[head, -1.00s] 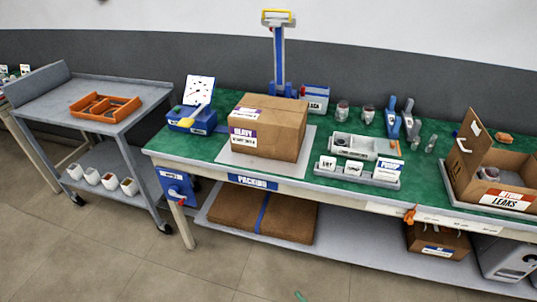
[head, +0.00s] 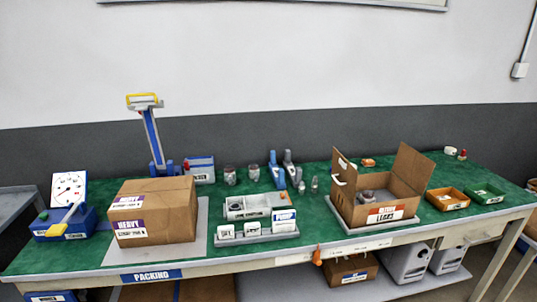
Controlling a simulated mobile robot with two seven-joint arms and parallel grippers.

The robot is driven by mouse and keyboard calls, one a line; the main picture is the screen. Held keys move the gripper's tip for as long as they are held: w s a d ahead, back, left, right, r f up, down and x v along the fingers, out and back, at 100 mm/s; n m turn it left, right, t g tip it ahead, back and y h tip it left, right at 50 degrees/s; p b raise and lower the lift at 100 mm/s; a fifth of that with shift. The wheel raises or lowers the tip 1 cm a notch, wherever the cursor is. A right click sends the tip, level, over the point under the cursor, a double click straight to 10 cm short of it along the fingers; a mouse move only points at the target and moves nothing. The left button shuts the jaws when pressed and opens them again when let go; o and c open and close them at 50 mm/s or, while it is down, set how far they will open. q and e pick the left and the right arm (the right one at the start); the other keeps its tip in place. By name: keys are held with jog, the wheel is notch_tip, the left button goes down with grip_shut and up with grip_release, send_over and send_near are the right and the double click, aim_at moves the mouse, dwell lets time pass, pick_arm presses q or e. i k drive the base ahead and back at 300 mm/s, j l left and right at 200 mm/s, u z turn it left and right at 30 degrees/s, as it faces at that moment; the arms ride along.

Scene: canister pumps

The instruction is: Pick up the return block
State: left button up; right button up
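No block can be clearly read as the return block. A grey rack (head: 262,236) near the front middle of the green bench holds several white labelled blocks. Its left block (head: 225,231) and middle block (head: 252,228) have small print that I cannot read surely. The taller right block (head: 284,219) has a blue band and unclear lettering. A grey tray (head: 236,209) with compartments stands just behind the rack. Neither of my grippers is in view.
A closed carton marked HEAVY (head: 157,238) stands left of the rack. An open carton marked LEAKS (head: 372,213) stands right of it. A blue dial device (head: 50,229) is at the left end. Brown (head: 437,204) and green trays (head: 488,197) lie at right.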

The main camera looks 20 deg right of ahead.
aim_at(367, 196)
jog(key=z, duration=1.3)
jog(key=l+z, duration=0.65)
jog(key=l, duration=0.15)
